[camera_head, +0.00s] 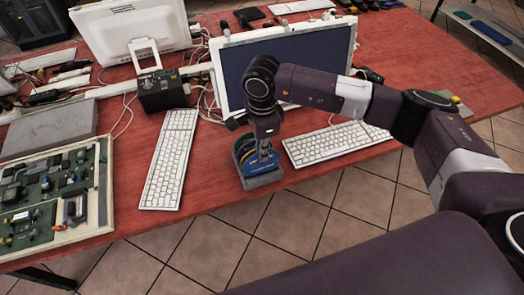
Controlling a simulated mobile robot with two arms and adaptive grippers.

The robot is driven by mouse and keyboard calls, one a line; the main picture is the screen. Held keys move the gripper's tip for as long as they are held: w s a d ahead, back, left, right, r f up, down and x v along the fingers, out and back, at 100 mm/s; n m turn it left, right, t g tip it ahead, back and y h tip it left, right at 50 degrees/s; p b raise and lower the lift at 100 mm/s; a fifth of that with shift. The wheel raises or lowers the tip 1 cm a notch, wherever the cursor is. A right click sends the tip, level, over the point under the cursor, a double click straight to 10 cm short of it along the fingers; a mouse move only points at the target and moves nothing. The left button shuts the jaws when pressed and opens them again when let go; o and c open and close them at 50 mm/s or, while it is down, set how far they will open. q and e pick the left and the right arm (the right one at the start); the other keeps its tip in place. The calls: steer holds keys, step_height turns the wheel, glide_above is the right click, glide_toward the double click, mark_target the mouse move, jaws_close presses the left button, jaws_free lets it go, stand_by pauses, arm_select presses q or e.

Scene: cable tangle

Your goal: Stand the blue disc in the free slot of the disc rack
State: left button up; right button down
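The disc rack (266,181) is a small grey holder near the table's front edge, between two keyboards. The blue disc (257,169) stands upright at its front side. My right gripper (265,153) points down from above, with its fingertips at the upper part of the blue disc and overlapping it in this view. The fingers are small and seen nearly in line, so I cannot tell whether they grip the disc. The free slot is hidden behind the disc and gripper. My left gripper is not in view.
White keyboards lie left (168,165) and right (325,144) of the rack. A monitor (300,58) stands behind my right arm. A circuit board (50,200) lies at left.

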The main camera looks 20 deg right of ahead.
steer(key=c, duration=2.1)
jaws_free()
steer(key=shift+r, duration=0.1)
step_height(320, 180, up, 12)
steer(key=shift+f, duration=0.1)
